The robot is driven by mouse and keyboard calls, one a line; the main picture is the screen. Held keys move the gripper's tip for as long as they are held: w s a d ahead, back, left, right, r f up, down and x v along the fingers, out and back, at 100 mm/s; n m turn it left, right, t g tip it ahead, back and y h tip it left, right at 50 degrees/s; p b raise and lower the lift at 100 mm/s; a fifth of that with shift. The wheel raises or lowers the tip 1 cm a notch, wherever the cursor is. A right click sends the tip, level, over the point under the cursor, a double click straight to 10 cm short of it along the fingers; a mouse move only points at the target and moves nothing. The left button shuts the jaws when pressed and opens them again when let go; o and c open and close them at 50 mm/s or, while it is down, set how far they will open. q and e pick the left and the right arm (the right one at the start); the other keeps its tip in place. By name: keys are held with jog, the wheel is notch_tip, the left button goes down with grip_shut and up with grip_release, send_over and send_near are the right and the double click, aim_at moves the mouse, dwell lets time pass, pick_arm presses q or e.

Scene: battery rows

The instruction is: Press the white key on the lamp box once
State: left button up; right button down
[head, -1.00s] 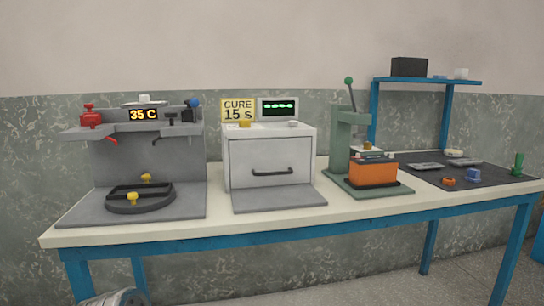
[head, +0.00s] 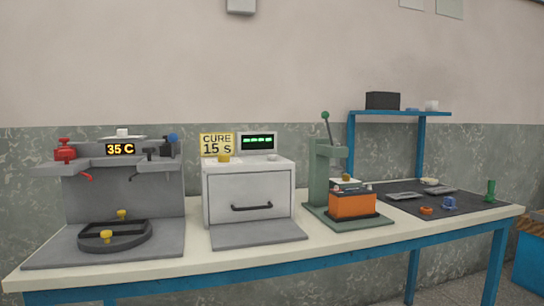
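The lamp box (head: 222,191) is a white cabinet with a closed front door and a dark bar handle (head: 252,207). It stands on the bench between the grey station and the green press. On its top are a small white key (head: 272,157) at the right and a yellow button (head: 223,158) at the left. Behind them are a yellow sign (head: 216,144) reading "CURE 15 s" and a display (head: 258,142) with green marks. Nothing touches the white key. Neither of my grippers is in view.
At left is a grey station (head: 120,192) showing 35 C, with red and blue valves. A green lever press (head: 319,178) with an orange battery (head: 352,204) stands right. A dark mat (head: 408,208) with small parts lies further right. A blue shelf (head: 400,113) is behind.

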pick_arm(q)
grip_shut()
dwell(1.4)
